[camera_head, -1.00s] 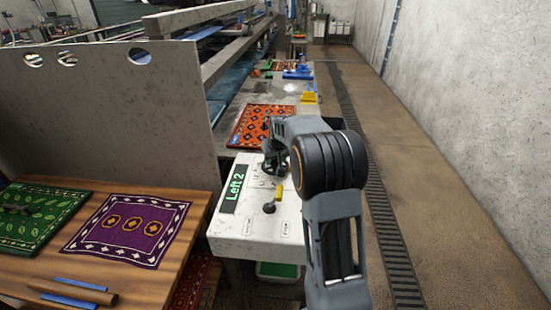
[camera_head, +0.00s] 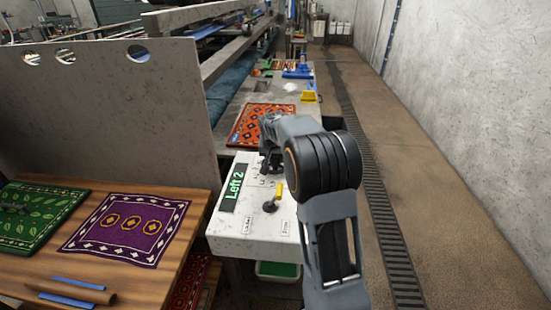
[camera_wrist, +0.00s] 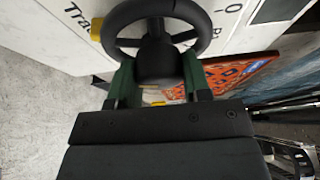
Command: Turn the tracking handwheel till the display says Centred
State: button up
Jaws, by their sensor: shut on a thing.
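The tracking handwheel is a black spoked wheel (camera_wrist: 157,62) on the white control panel (camera_head: 258,238). It fills the upper middle of the wrist view; in the head view my wrist mostly hides it. My gripper (camera_wrist: 158,80) has its two green fingers on either side of the wheel's near part and is shut on it. In the head view my gripper (camera_head: 268,158) is at the panel's far end. The display (camera_head: 235,188) on the panel's left side reads "Left 2" in green.
A yellow-handled lever (camera_head: 276,196) stands on the panel nearer than the wheel. An orange patterned rug (camera_head: 258,120) lies beyond the panel. A wooden table (camera_head: 150,281) with a purple rug (camera_head: 125,228) is at left. The floor at right is clear.

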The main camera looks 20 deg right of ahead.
jog(key=m+h+b, duration=0.1)
jog(key=m, duration=0.2)
jog(key=shift+f+m+g, duration=0.15)
jog(key=shift+m+g, duration=0.15)
jog(key=shift+g, duration=0.1)
jog(key=shift+m+g+h+b, duration=0.4)
jog(key=shift+m+g+b, duration=0.15)
jog(key=shift+m, duration=1.15)
jog(key=o, duration=0.6)
jog(key=v, duration=1.4)
jog(key=shift+p, duration=0.35)
